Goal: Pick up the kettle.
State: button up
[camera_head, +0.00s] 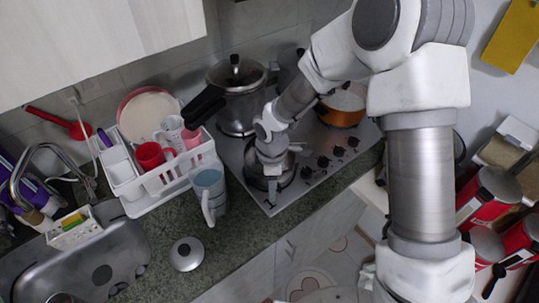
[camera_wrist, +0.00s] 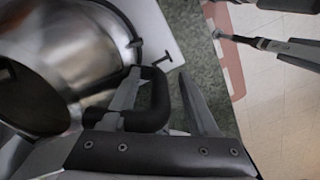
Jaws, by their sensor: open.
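The kettle (camera_wrist: 70,50) is a shiny metal vessel at the left of the wrist view, with a black looped handle (camera_wrist: 159,95). In the head view the kettle (camera_head: 256,181) sits at the front of the stove, largely covered by my gripper and wrist. My gripper (camera_wrist: 160,76) is open at the handle. One finger reaches inside the loop and the other is outside it, with a gap to the outer finger. In the head view my gripper (camera_head: 271,167) is over the kettle, and its fingertips are hard to make out.
A pressure cooker (camera_head: 237,104) stands behind the kettle, its black handle pointing left. An orange pot (camera_head: 343,112) is at the right of the stove. A white dish rack (camera_head: 175,182), a grey-blue mug (camera_head: 209,184) and a loose lid (camera_head: 186,254) are on the counter to the left.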

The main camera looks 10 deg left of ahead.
grip_shut()
jog(key=shift+r, duration=0.1)
dwell(1.2)
